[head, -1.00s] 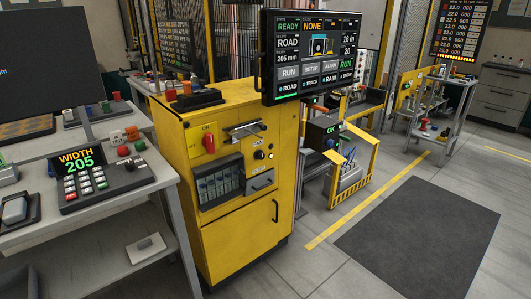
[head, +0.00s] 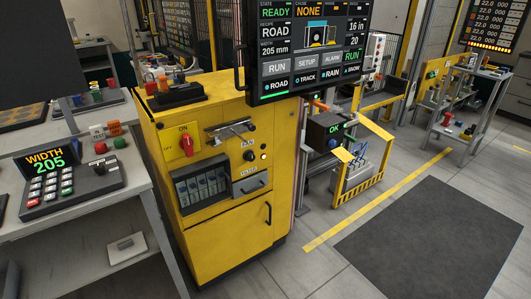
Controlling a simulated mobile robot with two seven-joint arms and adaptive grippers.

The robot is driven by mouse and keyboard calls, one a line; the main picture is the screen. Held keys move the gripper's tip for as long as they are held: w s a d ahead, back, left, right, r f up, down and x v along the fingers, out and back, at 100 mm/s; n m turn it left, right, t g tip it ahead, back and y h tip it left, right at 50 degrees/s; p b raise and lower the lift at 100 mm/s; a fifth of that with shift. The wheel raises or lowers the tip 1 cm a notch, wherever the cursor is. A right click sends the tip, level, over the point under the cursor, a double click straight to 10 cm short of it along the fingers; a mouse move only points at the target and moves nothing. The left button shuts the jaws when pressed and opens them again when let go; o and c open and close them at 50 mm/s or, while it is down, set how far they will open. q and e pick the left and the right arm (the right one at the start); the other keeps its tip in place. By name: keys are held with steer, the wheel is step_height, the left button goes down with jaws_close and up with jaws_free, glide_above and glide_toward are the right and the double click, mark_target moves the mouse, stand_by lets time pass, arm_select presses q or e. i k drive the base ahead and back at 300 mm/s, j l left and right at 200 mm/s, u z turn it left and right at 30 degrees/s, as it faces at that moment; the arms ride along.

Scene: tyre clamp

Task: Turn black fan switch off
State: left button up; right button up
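The yellow cabinet (head: 225,235) stands left of centre in the head view. On its front face, a small black fan switch (head: 250,156) sits just below a label that reads FAN (head: 248,143). The switch is too small to tell which way it is set. A lit round lamp (head: 264,157) is just right of it. A larger red rotary switch (head: 187,142), marked ON and OFF, is further left on the same face. Neither of my grippers shows in the head view.
A large screen (head: 307,50) overhangs the cabinet's top right. A grey bench with a keypad reading WIDTH 205 (head: 68,185) stands close on the left. A metal handle (head: 230,130) sticks out above the fan label. A dark floor mat (head: 425,235) lies clear on the right.

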mark_target(251, 157)
steer(key=i+l, duration=0.3)
steer(key=l, duration=0.15)
steer(key=i+l, duration=0.3)
steer(key=l, duration=0.15)
